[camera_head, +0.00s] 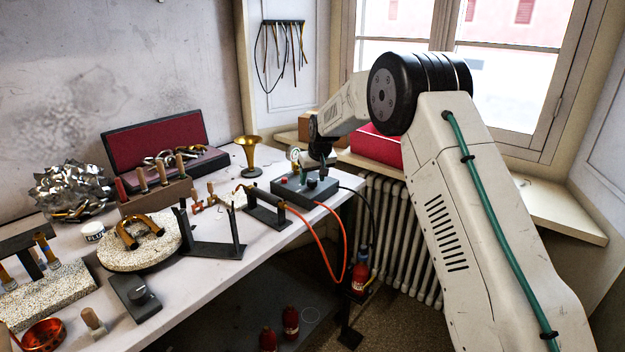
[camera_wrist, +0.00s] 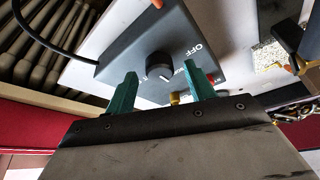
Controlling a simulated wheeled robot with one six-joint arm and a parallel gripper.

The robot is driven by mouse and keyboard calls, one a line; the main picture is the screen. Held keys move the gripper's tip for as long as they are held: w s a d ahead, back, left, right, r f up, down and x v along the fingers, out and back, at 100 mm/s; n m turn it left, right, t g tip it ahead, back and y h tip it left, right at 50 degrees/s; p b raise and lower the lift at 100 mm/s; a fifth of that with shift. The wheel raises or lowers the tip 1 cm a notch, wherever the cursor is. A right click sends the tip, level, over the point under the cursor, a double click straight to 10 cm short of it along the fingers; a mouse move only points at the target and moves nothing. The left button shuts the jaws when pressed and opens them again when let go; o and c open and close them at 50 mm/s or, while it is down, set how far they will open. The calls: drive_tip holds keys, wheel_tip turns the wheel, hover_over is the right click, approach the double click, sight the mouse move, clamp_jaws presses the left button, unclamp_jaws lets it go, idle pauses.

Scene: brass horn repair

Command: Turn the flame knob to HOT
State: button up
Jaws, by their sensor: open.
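The flame knob (camera_wrist: 158,65) is a round black knob on the top of a grey control box (camera_wrist: 120,62). The word OFF is printed near it; other lettering beside the knob is too small or covered to read. My gripper (camera_wrist: 160,69) is open, with one teal finger on each side of the knob in the wrist view. I cannot tell whether the fingers touch it. In the head view the box (camera_head: 290,190) sits at the right end of the workbench, and my gripper (camera_head: 322,166) points down over it. The knob's pointer setting is unclear.
A brass horn bell (camera_head: 249,155) stands behind the box. Orange and black hoses run off the bench edge. A black stand (camera_head: 267,212) is close on the left. A radiator (camera_head: 400,235) is right of the bench.

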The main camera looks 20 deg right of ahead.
drive_tip(key=shift+w+f, duration=0.2)
drive_tip(key=shift+f, duration=0.25)
drive_tip(key=c, duration=1)
drive_tip(key=shift+o, duration=0.2)
drive_tip(key=m+h, duration=0.1)
drive_tip(key=m, duration=0.1)
drive_tip(key=m+h, duration=0.1)
drive_tip(key=m, duration=0.2)
drive_tip(key=shift+a+m, duration=0.2)
drive_tip(key=shift+m, duration=0.1)
drive_tip(key=m+h, duration=0.1)
drive_tip(key=m, duration=0.2)
drive_tip(key=m+g+h, duration=0.1)
drive_tip(key=m, duration=0.2)
drive_tip(key=shift+a+g, duration=0.1)
drive_tip(key=shift+g, duration=0.2)
drive_tip(key=shift+m, duration=0.3)
